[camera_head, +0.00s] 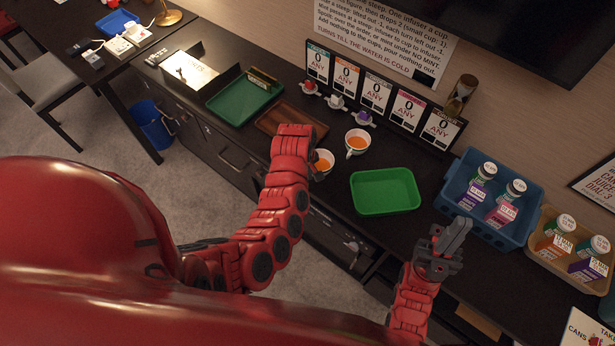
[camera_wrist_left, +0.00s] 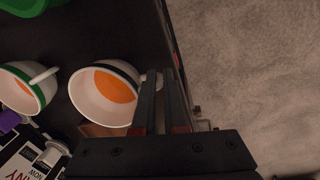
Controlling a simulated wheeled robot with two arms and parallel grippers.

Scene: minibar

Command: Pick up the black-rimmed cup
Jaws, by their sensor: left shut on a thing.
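The black-rimmed cup (camera_wrist_left: 108,92) holds an orange drink. In the left wrist view its handle side meets my left gripper (camera_wrist_left: 168,103), whose fingers are close together on the handle. In the head view the cup (camera_head: 324,162) is on or just above the black counter, partly hidden by my left arm, which also hides the left gripper's fingers. I cannot tell whether the cup is lifted. My right gripper (camera_head: 452,235) is empty, with its fingers apart, in front of the blue crate.
A green-rimmed cup (camera_head: 357,142) stands close by, beside a green tray (camera_head: 385,191). A brown tray (camera_head: 291,122) lies to the left. The blue crate (camera_head: 488,232) and a tan crate (camera_head: 574,269) hold containers. Several sign cards (camera_head: 376,92) stand at the back.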

